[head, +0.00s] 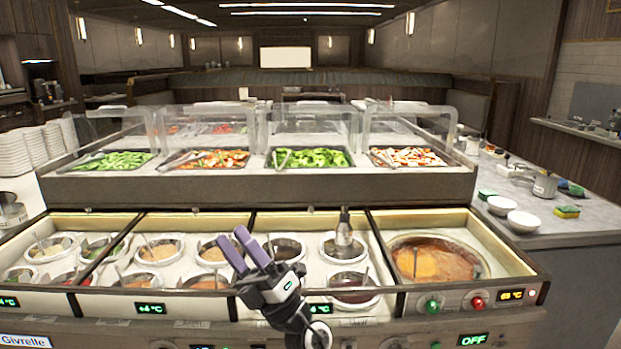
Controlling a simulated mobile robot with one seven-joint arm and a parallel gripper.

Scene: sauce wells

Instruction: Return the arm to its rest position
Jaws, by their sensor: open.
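My gripper (243,250) is in the lower middle of the head view, above the front edge of the sauce wells. Its two purple fingers point up and to the left. They are apart with nothing between them. My arm comes up from the bottom edge, right of the middle. The gripper hides part of the wells behind it, including a well of dark sauce (287,250) just to its right. I cannot tell how high it is above the counter.
Several round wells fill the lit counter. A ladle-like metal tool (344,235) stands in one well. A large pan of orange-brown sauce (437,262) is at right. Food trays (310,158) sit behind under clear guards. White bowls (522,221) and sponges (567,212) are on the right counter.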

